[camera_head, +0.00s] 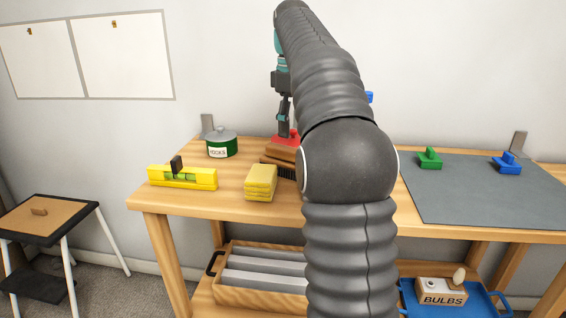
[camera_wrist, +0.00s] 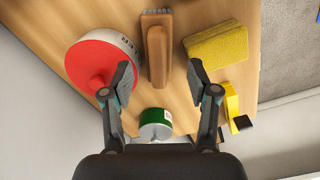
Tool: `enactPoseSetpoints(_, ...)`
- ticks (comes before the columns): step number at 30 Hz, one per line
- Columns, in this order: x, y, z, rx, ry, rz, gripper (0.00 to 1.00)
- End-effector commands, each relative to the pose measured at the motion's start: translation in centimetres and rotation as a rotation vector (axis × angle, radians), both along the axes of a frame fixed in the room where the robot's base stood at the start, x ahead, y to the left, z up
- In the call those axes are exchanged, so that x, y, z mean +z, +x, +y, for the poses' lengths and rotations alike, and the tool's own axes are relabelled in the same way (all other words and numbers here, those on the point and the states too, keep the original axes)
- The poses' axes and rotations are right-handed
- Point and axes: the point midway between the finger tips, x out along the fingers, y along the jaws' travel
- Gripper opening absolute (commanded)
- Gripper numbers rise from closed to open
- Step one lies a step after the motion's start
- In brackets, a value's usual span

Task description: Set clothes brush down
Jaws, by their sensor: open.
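The clothes brush (camera_head: 280,154) has a brown wooden body and dark bristles. It is on the wooden workbench (camera_head: 150,199), partly hidden behind my arm in the head view. In the wrist view the brush (camera_wrist: 156,50) is seen from above, its near end between my two fingers with a gap on each side. My gripper (camera_wrist: 160,77) is open and holds nothing. In the head view my gripper (camera_head: 284,125) points down above the brush.
A red-lidded tin (camera_wrist: 92,64) is close beside the left finger. A yellow sponge (camera_head: 261,182), a green tin of hooks (camera_head: 222,145) and a yellow spirit level (camera_head: 182,178) stand nearby. A grey mat (camera_head: 480,190) on the right bears green and blue pieces.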

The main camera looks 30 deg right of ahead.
Motion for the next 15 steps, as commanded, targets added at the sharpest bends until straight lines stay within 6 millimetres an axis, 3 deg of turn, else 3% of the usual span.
enactPoseSetpoints(7,-3.9,0.0,0.0,0.000,0.001,0.001,0.59)
enactPoseSetpoints(15,-5.7,0.0,0.0,-0.001,-0.001,-0.001,0.59)
